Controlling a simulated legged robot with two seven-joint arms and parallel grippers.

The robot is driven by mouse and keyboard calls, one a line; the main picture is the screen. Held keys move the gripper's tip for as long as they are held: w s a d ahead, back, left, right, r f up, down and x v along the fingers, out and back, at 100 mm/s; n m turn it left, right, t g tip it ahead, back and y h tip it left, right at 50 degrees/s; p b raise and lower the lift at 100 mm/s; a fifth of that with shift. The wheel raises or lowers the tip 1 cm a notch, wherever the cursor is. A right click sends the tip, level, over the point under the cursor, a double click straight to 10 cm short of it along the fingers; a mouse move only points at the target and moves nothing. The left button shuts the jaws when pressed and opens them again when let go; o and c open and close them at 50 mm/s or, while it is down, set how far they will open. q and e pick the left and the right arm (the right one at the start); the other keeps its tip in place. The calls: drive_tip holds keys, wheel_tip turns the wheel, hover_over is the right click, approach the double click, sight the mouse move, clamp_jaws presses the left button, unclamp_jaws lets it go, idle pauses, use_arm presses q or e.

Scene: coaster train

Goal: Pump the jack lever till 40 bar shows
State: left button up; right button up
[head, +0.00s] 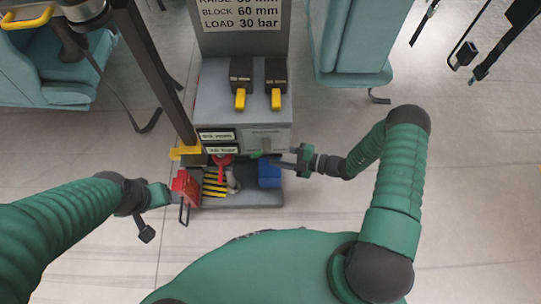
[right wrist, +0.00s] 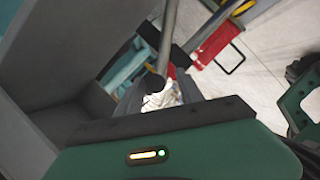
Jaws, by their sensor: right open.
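The grey cabinet (head: 210,95) stands at the centre of the head view. No part is clearly recognisable as the jack lever. A grey rod (right wrist: 169,35) with a dark end shows in the right wrist view and may be it. No pressure reading is legible; a small grey panel (head: 265,141) on the cabinet front is too small to read. My right gripper (head: 290,161) is open at the cabinet's right front, above the blue bin. My left gripper (head: 168,191) is beside a red box-like thing (head: 186,186) with a wire loop; its jaws and any contact are unclear.
Two yellow-handled switches (head: 240,99) sit on the cabinet top. The low shelf holds yellow-striped pieces (head: 214,188) and a blue bin (head: 269,174). A dark post (head: 158,75) and teal seats (head: 348,45) stand near.

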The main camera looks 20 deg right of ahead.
drive_tip(key=shift+x, duration=1.4)
drive_tip(key=shift+s+r, duration=0.1)
drive_tip(key=c, duration=0.6)
clamp_jaws()
drive_tip(key=shift+r, duration=0.1)
